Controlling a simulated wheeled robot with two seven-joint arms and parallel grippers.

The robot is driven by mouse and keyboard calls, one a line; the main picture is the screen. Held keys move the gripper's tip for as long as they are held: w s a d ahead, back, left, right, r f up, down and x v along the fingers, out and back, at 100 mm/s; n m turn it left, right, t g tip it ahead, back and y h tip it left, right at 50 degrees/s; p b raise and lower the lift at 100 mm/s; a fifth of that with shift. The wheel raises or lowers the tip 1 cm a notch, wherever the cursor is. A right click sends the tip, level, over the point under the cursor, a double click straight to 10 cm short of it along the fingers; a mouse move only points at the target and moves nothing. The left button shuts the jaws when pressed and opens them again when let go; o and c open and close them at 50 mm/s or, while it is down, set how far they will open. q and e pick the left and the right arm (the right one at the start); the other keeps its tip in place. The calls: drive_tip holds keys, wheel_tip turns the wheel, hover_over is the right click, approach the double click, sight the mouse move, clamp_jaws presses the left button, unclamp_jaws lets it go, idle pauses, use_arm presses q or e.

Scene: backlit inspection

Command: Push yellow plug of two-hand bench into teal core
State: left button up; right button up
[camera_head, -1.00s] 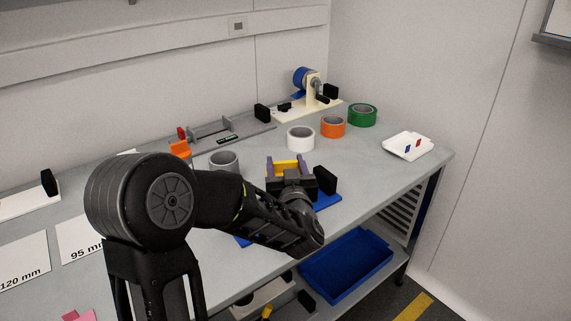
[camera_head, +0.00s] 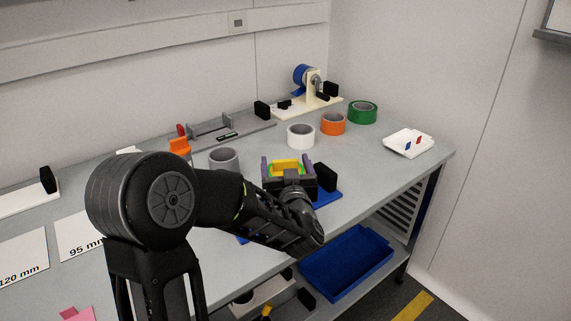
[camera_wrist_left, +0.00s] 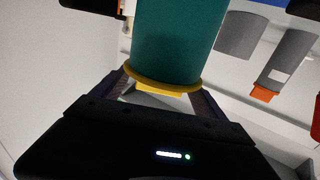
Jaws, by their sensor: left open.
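The teal core (camera_wrist_left: 178,40) is a large cylinder in the left wrist view, with the yellow plug (camera_wrist_left: 163,87) as a rim at its near end. I cannot tell how deep the plug sits. In the head view the yellow plug (camera_head: 286,167) shows between my fingers, with bright green beside it. My left gripper (camera_head: 286,166) is open, its purple fingers on either side of the plug; they also flank it in the wrist view. The two-hand bench's blue base (camera_head: 328,198) is partly hidden by my arm. My right gripper is not in view.
A black block (camera_head: 326,178) stands just right of the gripper. White (camera_head: 300,136), orange (camera_head: 333,124) and green (camera_head: 362,113) rolls stand behind, with a grey cylinder (camera_head: 224,158) to the left. A blue bin (camera_head: 346,264) sits below the tabletop. The tabletop's right front is clear.

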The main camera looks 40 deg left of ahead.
use_arm(q)
drive_tip(key=v, duration=0.7)
drive_tip(key=shift+s+d, duration=0.25)
drive_tip(key=shift+d, duration=0.05)
idle(1.0)
